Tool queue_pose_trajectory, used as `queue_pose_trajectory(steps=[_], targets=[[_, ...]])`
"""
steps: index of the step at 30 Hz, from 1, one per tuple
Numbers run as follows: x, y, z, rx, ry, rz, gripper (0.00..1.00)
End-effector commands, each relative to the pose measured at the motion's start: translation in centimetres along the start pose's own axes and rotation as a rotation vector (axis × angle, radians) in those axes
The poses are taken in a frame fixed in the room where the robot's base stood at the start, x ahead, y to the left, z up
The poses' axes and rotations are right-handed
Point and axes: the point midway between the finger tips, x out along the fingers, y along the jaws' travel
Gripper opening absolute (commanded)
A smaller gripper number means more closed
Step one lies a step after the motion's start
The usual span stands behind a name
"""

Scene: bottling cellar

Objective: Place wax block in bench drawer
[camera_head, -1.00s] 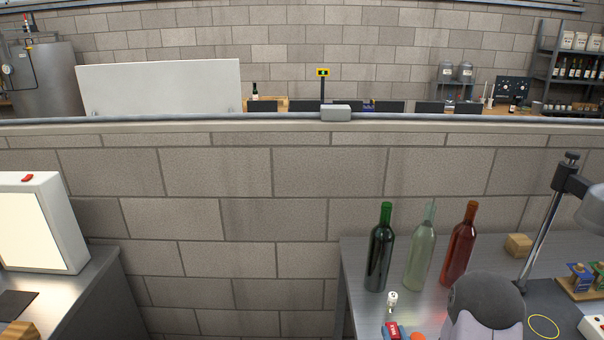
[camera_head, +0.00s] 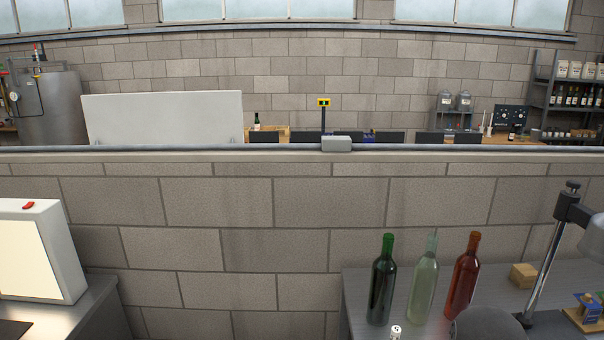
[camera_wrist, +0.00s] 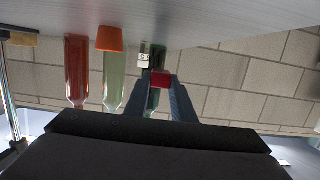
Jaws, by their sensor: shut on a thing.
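In the wrist view, my gripper (camera_wrist: 161,84) is shut on a small red block (camera_wrist: 160,77), which I take to be the wax block. The block sits between the fingertips, and the fingers hide part of it. In the head view my gripper and the red block are below the frame. No bench drawer can be made out in either view. The metal bench (camera_head: 358,290) shows at the lower right of the head view, with only part of its top in sight.
Green (camera_head: 382,280), clear (camera_head: 423,280) and brown-red (camera_head: 462,277) bottles stand on the bench. A tan block (camera_head: 523,275) and a lamp stand (camera_head: 548,255) are right of them. A small white-topped item (camera_head: 396,332) is in front. An orange object (camera_wrist: 110,38) shows in the wrist view.

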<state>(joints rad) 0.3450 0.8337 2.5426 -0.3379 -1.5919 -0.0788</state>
Motion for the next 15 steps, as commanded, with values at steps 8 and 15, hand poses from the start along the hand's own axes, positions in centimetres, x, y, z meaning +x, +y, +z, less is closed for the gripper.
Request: queue_pose_trajectory(steps=[8,15], targets=[[-0.1,0.5,0.1,0.002,0.0,0.01,0.0],[-0.7,5.1,-0.5,0.02,0.005,0.111,0.0]])
